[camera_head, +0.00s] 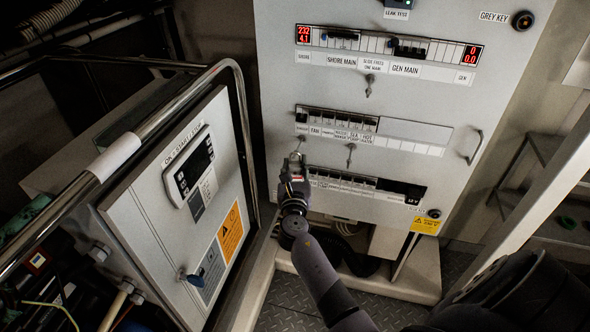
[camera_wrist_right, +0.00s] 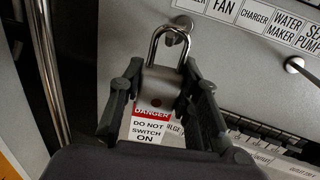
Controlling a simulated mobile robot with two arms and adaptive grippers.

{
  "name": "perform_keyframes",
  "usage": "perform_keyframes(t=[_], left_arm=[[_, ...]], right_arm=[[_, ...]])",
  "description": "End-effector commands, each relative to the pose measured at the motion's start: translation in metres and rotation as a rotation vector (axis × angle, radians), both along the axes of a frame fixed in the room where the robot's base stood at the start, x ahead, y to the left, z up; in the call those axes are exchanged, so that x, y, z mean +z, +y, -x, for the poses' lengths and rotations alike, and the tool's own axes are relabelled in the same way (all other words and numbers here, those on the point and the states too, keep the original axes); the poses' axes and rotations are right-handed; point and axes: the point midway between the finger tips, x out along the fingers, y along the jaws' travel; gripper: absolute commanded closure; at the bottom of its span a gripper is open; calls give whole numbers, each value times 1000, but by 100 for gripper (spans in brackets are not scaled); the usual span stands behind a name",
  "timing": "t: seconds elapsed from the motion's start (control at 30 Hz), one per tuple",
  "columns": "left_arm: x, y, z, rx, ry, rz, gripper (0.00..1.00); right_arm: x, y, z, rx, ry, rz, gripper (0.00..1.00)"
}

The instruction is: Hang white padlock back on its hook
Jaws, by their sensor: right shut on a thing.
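The padlock (camera_wrist_right: 160,90), greyish white with a metal shackle, is held upright between the two fingers of my right gripper (camera_wrist_right: 163,98). In the head view the right gripper (camera_head: 294,172) is at the front of the grey panel, and the padlock (camera_head: 296,157) shows small at its tip. A metal hook (camera_wrist_right: 177,34) sticks out of the panel and appears within the outline of the shackle. I cannot tell whether the shackle is over the hook or just in front of it. A red and white danger tag (camera_wrist_right: 150,125) shows below the padlock, partly hidden by the gripper. My left gripper is out of view.
The grey switch panel (camera_head: 272,70) has rows of breakers and other small hooks (camera_head: 351,150). Patterned metal floor (camera_head: 285,305) shows below.

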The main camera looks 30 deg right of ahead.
Motion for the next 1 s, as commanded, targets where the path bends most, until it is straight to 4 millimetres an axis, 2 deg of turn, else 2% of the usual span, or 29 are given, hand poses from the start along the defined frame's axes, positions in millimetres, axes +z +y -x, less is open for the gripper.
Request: perform_keyframes(t=[0.27, 0.63, 0.87, 1.0], left_arm=[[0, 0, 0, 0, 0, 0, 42], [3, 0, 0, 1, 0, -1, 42], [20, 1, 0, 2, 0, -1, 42], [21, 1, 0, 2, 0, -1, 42]], right_arm=[[0, 0, 0, 0, 0, 0, 100], [4, 0, 0, 0, -2, 1, 100], [20, 0, 0, 1, -2, 1, 100], [16, 21, 17, 3, 2, -1, 100]])
